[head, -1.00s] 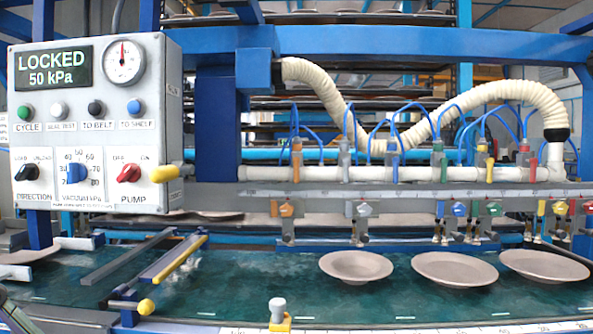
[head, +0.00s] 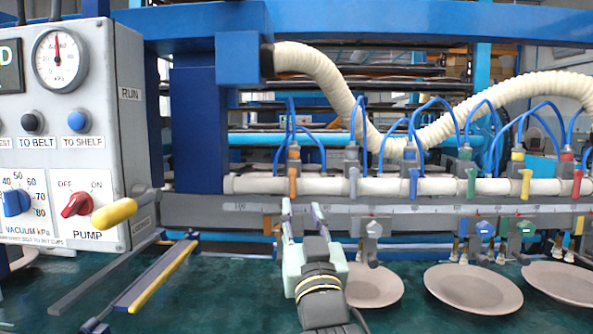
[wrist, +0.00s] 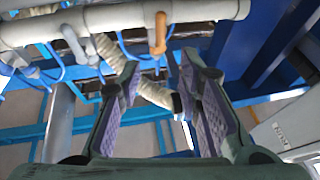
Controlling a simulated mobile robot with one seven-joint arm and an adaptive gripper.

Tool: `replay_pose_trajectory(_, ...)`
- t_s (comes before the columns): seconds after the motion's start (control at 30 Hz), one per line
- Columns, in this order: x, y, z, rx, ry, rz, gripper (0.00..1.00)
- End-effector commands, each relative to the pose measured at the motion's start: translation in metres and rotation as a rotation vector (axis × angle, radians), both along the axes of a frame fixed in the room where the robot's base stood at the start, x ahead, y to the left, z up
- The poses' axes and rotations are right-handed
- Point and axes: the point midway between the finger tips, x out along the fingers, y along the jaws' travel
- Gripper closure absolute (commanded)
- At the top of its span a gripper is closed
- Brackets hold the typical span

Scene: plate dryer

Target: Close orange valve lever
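The orange valve lever (head: 293,182) is the leftmost on the white pipe (head: 330,186) and hangs straight down. In the wrist view the orange lever (wrist: 159,32) shows at the top, ahead of the fingertips. My gripper (head: 302,210) is below the lever in the head view, fingers pointing up. In the wrist view my gripper (wrist: 158,75) has its fingers apart with nothing held between them, and the lever is beyond them. Whether the fingers are level with the lever in depth is not clear.
A grey lever (head: 353,182) hangs right of the orange one, and blue hoses (head: 322,140) loop above. A control box (head: 70,130) with a yellow knob stands left. Clay plates (head: 473,289) lie on the green belt below. A grey rail (head: 400,209) runs under the pipe.

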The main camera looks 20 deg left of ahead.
Motion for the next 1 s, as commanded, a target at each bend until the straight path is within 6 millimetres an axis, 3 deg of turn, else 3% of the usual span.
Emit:
replay_pose_trajectory(0.6, 0.079, 0.04, 0.037, -0.001, 0.004, -0.001, 0.68)
replay_pose_trajectory(1.0, 0.088, 0.045, 0.039, -0.002, 0.002, -0.001, 0.68)
